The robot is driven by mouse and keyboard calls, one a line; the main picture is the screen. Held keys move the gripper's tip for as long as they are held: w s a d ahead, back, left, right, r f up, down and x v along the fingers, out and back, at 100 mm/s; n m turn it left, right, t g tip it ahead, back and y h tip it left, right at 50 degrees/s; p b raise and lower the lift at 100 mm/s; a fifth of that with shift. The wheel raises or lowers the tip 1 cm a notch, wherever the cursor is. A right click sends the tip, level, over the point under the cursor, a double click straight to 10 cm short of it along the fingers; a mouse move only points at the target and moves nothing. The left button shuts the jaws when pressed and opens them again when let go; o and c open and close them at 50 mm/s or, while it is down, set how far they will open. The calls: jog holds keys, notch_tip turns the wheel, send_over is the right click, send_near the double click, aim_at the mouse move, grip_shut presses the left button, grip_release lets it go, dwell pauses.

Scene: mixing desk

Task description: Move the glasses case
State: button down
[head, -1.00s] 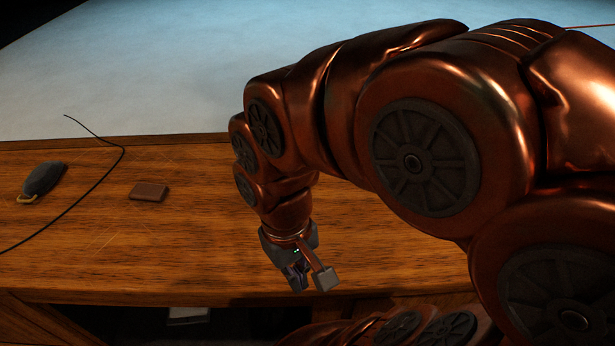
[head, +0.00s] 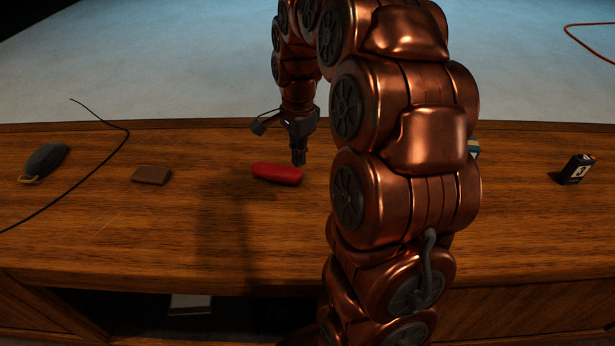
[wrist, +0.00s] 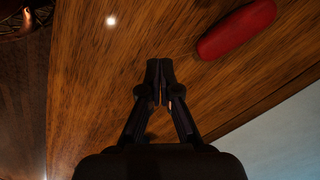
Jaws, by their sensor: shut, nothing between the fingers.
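The glasses case is a red, rounded, elongated case (head: 277,174) lying on the wooden desk near the middle of the head view. It also shows at the upper right of the wrist view (wrist: 236,29). My gripper (head: 298,160) points down just right of and behind the case's right end, apart from it in the wrist view. The fingers (wrist: 160,66) are shut together with nothing between them. My arm hides part of the desk to the right of the case.
A brown wallet-like block (head: 151,175), a black cable (head: 90,178) and a dark pouch-like object (head: 44,161) lie to the left. The desk front (head: 200,240) is clear.

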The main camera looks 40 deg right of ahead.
aim_at(307, 181)
jog(key=w+d+f+m+b, duration=0.1)
jog(key=w+d+f+m, duration=0.1)
jog(key=d+f+m, duration=0.3)
jog(key=w+d+f+m+b, duration=0.1)
jog(key=w+d+m, duration=0.15)
jog(key=d, duration=0.35)
jog(key=shift+n, duration=0.25)
notch_tip(307, 181, down, 9)
jog(key=p, duration=0.3)
jog(key=shift+w+f, duration=0.15)
jog(key=shift+f, duration=0.05)
jog(key=shift+w+a+r+p, duration=0.1)
jog(key=shift+w+a+p, duration=0.3)
jog(key=shift+w+a, duration=0.75)
jog(key=shift+a, duration=0.35)
jog(key=shift+w, duration=0.1)
